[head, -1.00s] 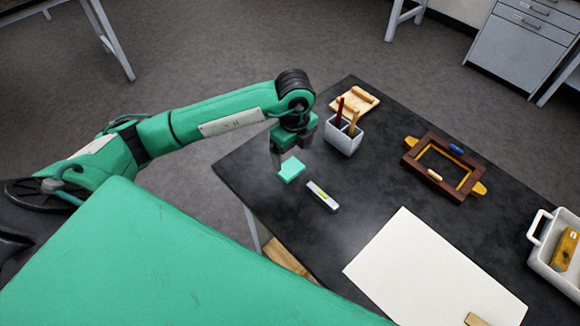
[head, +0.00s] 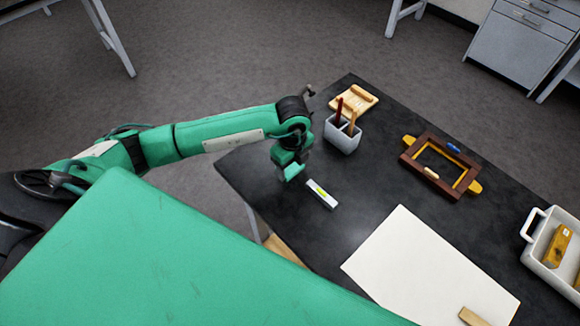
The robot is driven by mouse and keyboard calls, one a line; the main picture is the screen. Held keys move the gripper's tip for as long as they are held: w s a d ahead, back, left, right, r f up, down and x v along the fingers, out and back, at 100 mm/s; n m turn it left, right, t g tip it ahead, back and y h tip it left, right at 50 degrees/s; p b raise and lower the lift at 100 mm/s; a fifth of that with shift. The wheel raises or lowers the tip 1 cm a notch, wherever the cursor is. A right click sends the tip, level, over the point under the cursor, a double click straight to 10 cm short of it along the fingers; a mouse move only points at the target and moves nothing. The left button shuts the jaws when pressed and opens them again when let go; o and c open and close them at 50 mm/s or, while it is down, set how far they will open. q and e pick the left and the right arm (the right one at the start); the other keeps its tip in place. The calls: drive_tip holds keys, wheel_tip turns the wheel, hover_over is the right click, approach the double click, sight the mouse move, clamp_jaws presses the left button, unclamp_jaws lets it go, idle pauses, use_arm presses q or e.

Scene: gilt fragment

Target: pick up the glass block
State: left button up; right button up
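The glass block, a small mint-green slab (head: 294,173), lies on the dark table top (head: 350,225) near its left side. My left gripper (head: 287,166) is low over it, pointing down, and covers its far left part. The fingertips are hidden or blend with the block, so I cannot tell whether they touch it or are closed. My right gripper is not in view.
A grey bar with a yellow-green mark (head: 322,194) lies close by, to the lower right. A grey cup (head: 341,138) with sticks stands behind. A brown frame (head: 411,154), a white sheet (head: 420,265) and a white tray (head: 531,254) are farther right.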

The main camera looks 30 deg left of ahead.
sight(292, 168)
use_arm(q)
drive_tip(key=shift+c, duration=1)
drive_tip(key=shift+w+r, duration=0.1)
drive_tip(key=shift+r, duration=0.5)
wheel_tip(292, 168, up, 19)
drive_tip(key=b, duration=0.2)
drive_tip(key=shift+b, duration=0.4)
